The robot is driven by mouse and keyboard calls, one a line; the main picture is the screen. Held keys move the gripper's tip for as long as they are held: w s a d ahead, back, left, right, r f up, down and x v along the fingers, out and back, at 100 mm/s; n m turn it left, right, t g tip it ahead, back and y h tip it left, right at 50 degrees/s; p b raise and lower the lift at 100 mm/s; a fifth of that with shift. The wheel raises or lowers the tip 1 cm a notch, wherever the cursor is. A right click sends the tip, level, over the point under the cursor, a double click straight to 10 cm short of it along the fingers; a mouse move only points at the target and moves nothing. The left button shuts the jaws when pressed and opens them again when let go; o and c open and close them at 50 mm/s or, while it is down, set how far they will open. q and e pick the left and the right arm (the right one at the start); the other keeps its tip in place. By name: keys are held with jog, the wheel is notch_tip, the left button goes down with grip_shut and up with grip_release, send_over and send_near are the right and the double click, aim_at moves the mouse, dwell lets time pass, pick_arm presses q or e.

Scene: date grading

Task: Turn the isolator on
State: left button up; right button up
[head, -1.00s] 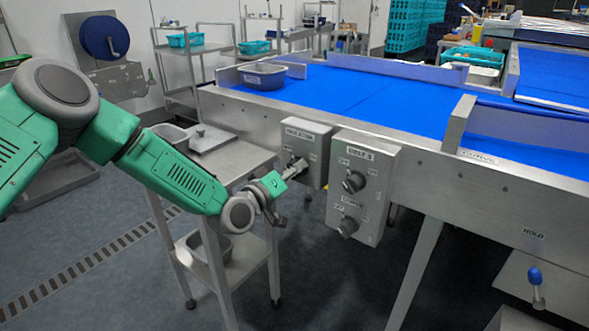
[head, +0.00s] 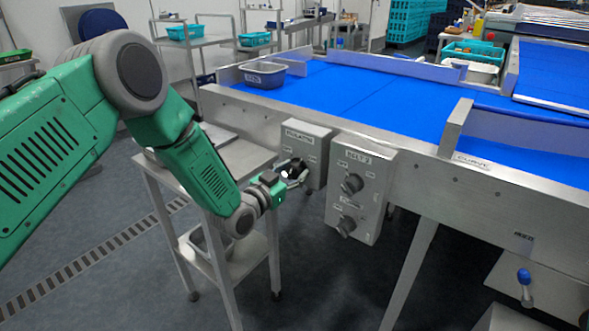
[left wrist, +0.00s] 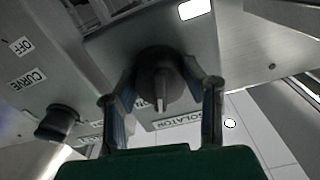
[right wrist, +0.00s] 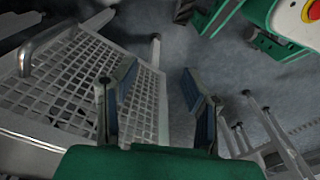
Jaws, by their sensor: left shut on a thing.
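The isolator is a grey box (head: 316,136) on the side of the blue belt's frame, with a dark round knob on its front. My left gripper (head: 293,176) is at that knob. In the left wrist view the isolator knob (left wrist: 158,78) lies between the two fingers of my left gripper (left wrist: 160,92), which are shut on it. The ISOLATOR label (left wrist: 180,122) shows beside it.
Right of the isolator is a grey control box (head: 361,160) with two dark knobs. A steel stand (head: 246,158) is below my left arm. A blue lever (head: 524,278) is at the lower right. A mesh rack (right wrist: 75,85) is near my right gripper.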

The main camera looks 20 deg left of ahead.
pick_arm(q)
jog(key=m, duration=0.5)
jog(key=shift+f+p, duration=0.1)
jog(key=shift+p, duration=0.25)
jog(key=shift+s+f, duration=0.1)
dwell(0.3)
jog(key=o, duration=1.1)
jog(key=shift+o, duration=0.2)
jog(key=shift+s+a, duration=0.1)
jog(key=shift+s, duration=0.15)
jog(key=v, duration=1.1)
